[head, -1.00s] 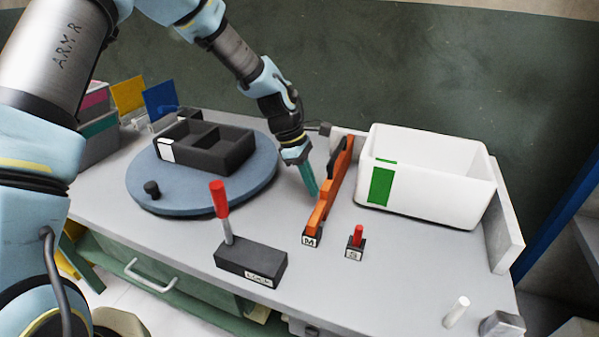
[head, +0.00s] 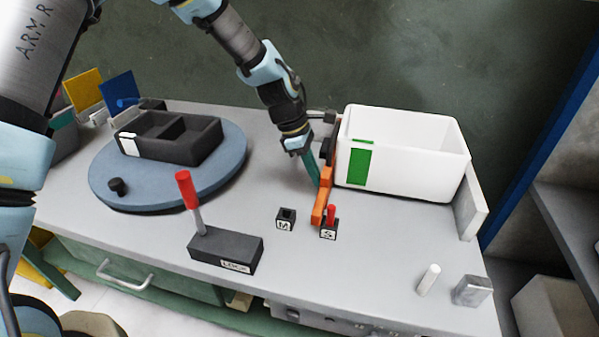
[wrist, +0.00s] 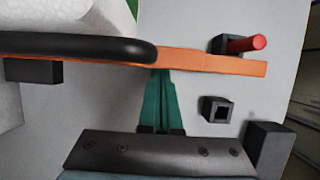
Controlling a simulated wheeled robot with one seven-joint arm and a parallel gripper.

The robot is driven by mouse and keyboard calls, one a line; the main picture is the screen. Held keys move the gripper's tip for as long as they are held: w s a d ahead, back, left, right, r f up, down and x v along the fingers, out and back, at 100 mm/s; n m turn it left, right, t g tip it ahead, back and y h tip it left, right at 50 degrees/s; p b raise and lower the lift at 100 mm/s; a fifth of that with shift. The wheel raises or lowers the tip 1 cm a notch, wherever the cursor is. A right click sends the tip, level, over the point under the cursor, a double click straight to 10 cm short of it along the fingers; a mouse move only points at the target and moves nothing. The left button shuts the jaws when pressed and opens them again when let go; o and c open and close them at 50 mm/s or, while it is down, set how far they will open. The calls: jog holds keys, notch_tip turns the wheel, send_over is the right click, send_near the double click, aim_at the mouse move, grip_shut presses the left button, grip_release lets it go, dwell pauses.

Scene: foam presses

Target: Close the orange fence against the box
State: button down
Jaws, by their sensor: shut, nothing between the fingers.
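The orange fence (head: 321,203) stands along the left side of the white box (head: 410,165), which bears a green label. In the head view the fence looks flush against the box; whether they touch all along is hard to tell. The front end of the fence is beside the S block (head: 328,233) with its red peg; the M block (head: 286,220) stands free to the left, its socket empty. My gripper (head: 315,184) is shut and empty, its green fingers against or very near the fence's left face. In the wrist view the fingers (wrist: 160,75) meet the orange bar (wrist: 205,61).
A black block with a red-handled lever (head: 227,249) stands at the front. A blue turntable (head: 105,190) bears a dark divided tray (head: 185,150) at left. A grey stop (head: 472,208) stands right of the box. A white peg (head: 429,280) is at front right.

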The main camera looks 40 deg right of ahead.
dwell(0.4)
jog(key=w+a, duration=0.1)
jog(key=w, duration=0.1)
jog(key=w+a+r, duration=0.1)
jog(key=w, duration=0.1)
jog(key=shift+a+r, duration=0.1)
jog(key=shift+a, duration=0.05)
jog(key=b+v, duration=0.2)
jog(key=v, duration=0.6)
jog(key=s+a+f+g+h+b, duration=0.1)
jog(key=a+f+g+h+b, duration=0.2)
jog(key=a, duration=0.7)
jog(key=shift+g+y, duration=0.3)
jog(key=shift+g, duration=0.2)
jog(key=x, duration=0.3)
jog(key=p+x, duration=0.1)
jog(key=x, duration=0.2)
jog(key=p+x, duration=0.1)
jog(key=x, duration=0.2)
jog(key=shift+s+r, duration=0.1)
jog(key=shift+s, duration=0.35)
jog(key=shift+s+d+p, duration=0.4)
jog(key=shift+s+d, duration=0.35)
jog(key=shift+s, duration=0.25)
jog(key=shift+s+d, duration=0.45)
jog(key=shift+s, duration=0.2)
